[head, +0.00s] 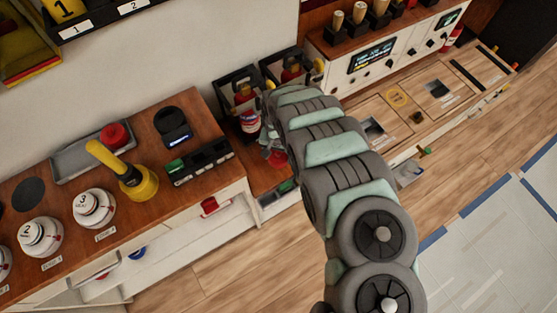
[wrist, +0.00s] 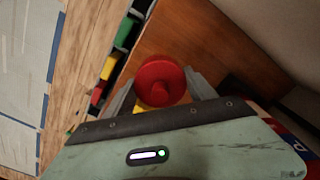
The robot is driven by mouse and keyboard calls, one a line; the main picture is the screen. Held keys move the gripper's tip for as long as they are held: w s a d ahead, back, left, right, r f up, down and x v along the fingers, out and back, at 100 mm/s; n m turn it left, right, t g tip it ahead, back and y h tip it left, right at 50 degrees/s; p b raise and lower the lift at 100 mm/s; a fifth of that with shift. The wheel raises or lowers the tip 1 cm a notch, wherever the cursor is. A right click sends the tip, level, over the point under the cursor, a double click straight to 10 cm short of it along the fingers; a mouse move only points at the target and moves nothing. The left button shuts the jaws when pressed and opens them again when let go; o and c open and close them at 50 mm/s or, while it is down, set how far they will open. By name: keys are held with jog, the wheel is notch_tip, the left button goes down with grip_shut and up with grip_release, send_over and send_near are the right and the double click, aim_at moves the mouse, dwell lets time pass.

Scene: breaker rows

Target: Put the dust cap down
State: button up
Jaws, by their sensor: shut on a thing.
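My gripper (wrist: 163,92) is shut on a round red cap (wrist: 161,78), taken as the dust cap, with a grey finger on each side of it in the wrist view. In the head view the red cap (head: 277,158) shows just below my gripper (head: 270,143), over the lower wooden surface between the two counters. A small yellow part shows under the cap in the wrist view. I cannot tell whether the cap touches the surface. Another red round piece (head: 115,135) lies in the grey tray (head: 70,160) on the left counter.
Numbered white breakers (head: 93,207), a yellow-handled tool (head: 130,175), a black round holder (head: 173,125) and a black rack (head: 200,162) stand on the left counter. Black bins (head: 240,92) stand behind my gripper. A control panel (head: 390,50) is at the right.

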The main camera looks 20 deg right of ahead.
aim_at(278, 159)
jog(key=shift+w+f, duration=0.1)
jog(key=shift+f, duration=1.65)
jog(key=shift+d+f, duration=0.1)
jog(key=shift+f, duration=0.45)
jog(key=shift+f, duration=0.2)
jog(key=o, duration=1.3)
jog(key=shift+r, duration=0.1)
notch_tip(278, 159, up, 12)
jog(key=shift+f, duration=0.1)
jog(key=shift+r, duration=0.25)
jog(key=c, duration=0.4)
